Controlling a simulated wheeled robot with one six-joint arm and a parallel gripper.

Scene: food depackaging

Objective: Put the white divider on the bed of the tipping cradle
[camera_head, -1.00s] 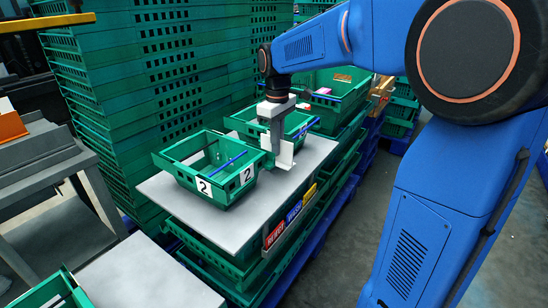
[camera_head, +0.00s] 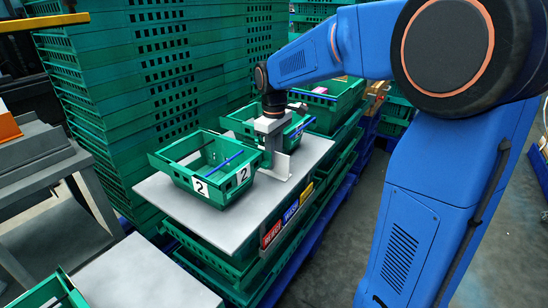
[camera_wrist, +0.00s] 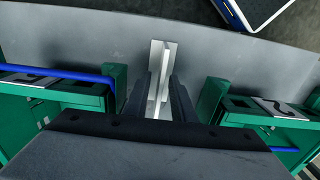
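The white divider (camera_wrist: 166,52) stands on the grey table board (camera_wrist: 80,45), with a flat foot and a thin upright fin. In the head view the divider (camera_head: 280,168) sits between two green bins, partly hidden by my gripper (camera_head: 274,160). In the wrist view my gripper (camera_wrist: 160,88) points down with a finger on each side of the fin. Gaps show between fin and fingers, so it looks open around the divider. I cannot identify the tipping cradle for sure; an orange part (camera_head: 8,126) on a grey stand shows at the left edge.
A green bin (camera_head: 188,181) labelled 2 is close on the left of my gripper, another green bin (camera_head: 236,122) behind it. Tall green crate stacks (camera_head: 120,100) rise behind. A grey board (camera_head: 140,275) lies front left. Open floor is on the right.

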